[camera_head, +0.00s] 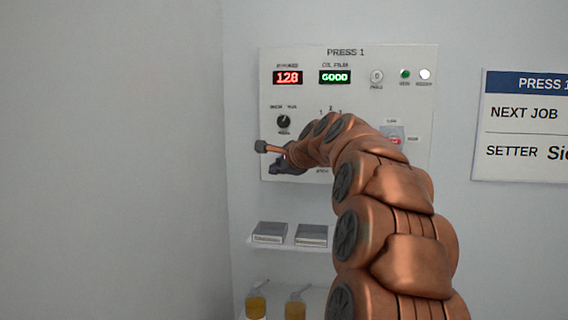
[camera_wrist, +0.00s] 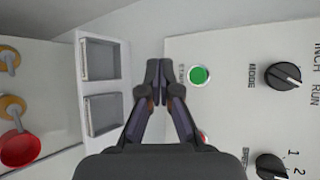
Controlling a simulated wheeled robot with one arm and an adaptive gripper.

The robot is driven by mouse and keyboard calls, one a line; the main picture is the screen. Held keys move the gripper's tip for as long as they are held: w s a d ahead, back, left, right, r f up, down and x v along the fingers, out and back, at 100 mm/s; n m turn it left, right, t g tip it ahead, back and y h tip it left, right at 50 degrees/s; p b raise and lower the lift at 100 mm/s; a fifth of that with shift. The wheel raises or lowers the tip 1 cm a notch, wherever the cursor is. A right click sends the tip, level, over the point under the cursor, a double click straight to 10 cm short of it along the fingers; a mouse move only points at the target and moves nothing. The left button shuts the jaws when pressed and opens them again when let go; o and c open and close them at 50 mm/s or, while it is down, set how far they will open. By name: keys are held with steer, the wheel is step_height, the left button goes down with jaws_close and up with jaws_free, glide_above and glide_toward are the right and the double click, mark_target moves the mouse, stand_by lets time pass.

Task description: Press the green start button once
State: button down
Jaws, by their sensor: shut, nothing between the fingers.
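The green start button (camera_wrist: 199,75) is a round green cap in a pale ring on the light panel (camera_wrist: 232,120), in the wrist view. My gripper (camera_wrist: 158,72) is shut and empty. Its fingertips show just left of the green button, beside the panel's edge and not over the button; the gap in depth is unclear. In the head view my gripper (camera_head: 284,164) is in front of the lower left of the PRESS 1 panel (camera_head: 350,60). There my gripper and arm hide the lower panel, and I cannot see the green button.
A red button (camera_wrist: 204,136) is partly hidden behind my gripper. A black MODE knob (camera_wrist: 283,76) and another knob (camera_wrist: 271,166) are on the panel. A shelf with two grey boxes (camera_head: 269,232) is below it, with amber bottles (camera_head: 256,304) lower down. A sign (camera_head: 520,125) hangs right.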

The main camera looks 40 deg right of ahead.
steer(key=shift+d, duration=0.1)
stand_by(0.3)
steer(key=w+d+p, duration=0.1)
steer(key=w+d, duration=0.4)
steer(key=d, duration=0.2)
stand_by(0.5)
steer(key=shift+r, duration=0.1)
steer(key=shift+w+d+p, duration=0.4)
steer(key=shift+d+p, duration=0.3)
steer(key=shift+p, duration=0.55)
stand_by(1.7)
steer(key=shift+s+a, duration=0.1)
steer(key=shift+a, duration=0.05)
steer(key=shift+s+a, duration=0.35)
steer(key=shift+a, duration=0.15)
stand_by(0.5)
